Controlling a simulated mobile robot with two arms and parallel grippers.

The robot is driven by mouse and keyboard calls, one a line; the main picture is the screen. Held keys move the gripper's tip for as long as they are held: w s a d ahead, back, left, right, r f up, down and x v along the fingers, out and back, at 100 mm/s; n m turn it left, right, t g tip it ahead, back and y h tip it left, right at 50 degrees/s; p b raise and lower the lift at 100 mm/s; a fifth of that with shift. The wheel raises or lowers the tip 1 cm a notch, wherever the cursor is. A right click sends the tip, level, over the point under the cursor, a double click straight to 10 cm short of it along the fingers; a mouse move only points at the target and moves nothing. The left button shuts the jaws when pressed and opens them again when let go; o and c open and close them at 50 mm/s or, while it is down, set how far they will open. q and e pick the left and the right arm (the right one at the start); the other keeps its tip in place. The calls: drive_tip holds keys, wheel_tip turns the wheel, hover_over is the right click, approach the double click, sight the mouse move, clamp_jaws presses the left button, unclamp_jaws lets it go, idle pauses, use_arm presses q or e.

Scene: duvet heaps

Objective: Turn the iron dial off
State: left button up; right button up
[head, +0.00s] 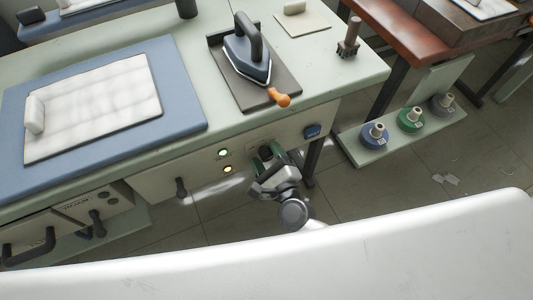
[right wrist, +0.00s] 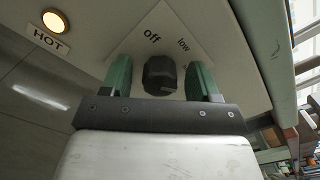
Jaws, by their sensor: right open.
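The iron dial is a black knob (right wrist: 160,75) on the pale front panel, with the words "off" and "low" printed beside it in the right wrist view. Which mark it points to cannot be told. My right gripper (right wrist: 162,80) is open, its two green fingers on either side of the knob with gaps showing. In the head view the right gripper (head: 266,172) is at the table's front panel, largely covering the dial. The iron (head: 247,55) stands on a dark plate on the table top. My left gripper is not in view.
A lit yellow lamp (right wrist: 55,20) sits by a "HOT" label (right wrist: 47,39). A green lamp (head: 223,152) is lit on the panel (head: 170,180). A blue switch (head: 312,131) is right of the dial.

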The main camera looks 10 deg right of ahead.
drive_tip(key=shift+w, duration=0.1)
drive_tip(key=c, duration=0.9)
